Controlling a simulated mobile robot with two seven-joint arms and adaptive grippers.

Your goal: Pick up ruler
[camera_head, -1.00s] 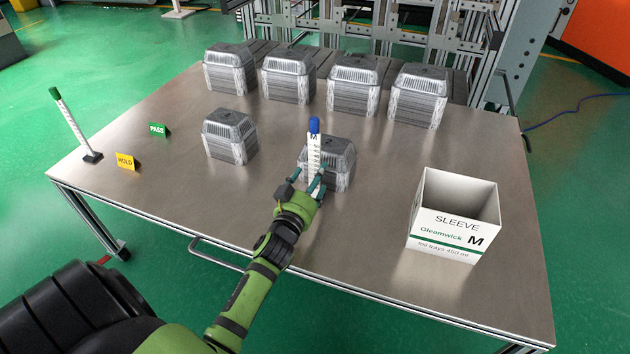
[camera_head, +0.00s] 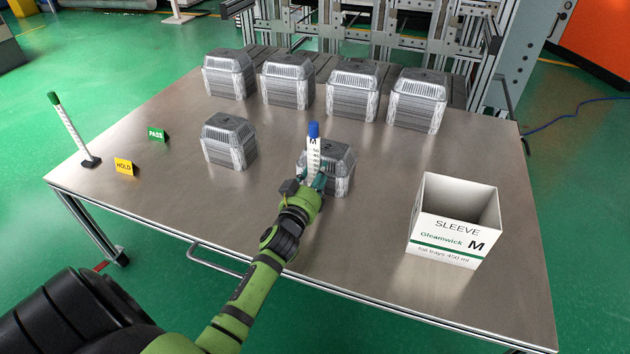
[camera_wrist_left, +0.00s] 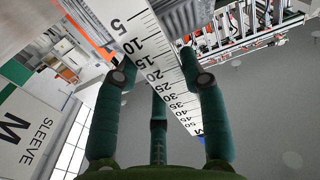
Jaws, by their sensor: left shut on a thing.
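A white ruler (camera_head: 314,155) with black marks, an M and a blue top stands upright in front of a stack of foil trays (camera_head: 340,170). My left gripper (camera_head: 313,181) is shut on its lower part. In the left wrist view the ruler (camera_wrist_left: 158,60) runs between the fingers of my left gripper (camera_wrist_left: 161,79), its numbers rising from 5 to 50 away from me. The ruler's lower end is hidden by the hand in the head view. My right gripper is out of view.
An open white SLEEVE box (camera_head: 445,237) marked M stands at the right. Another tray stack (camera_head: 229,141) stands left of the ruler, and several more (camera_head: 352,90) line the back. PASS (camera_head: 157,134) and HOLD (camera_head: 124,166) signs stand at the left.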

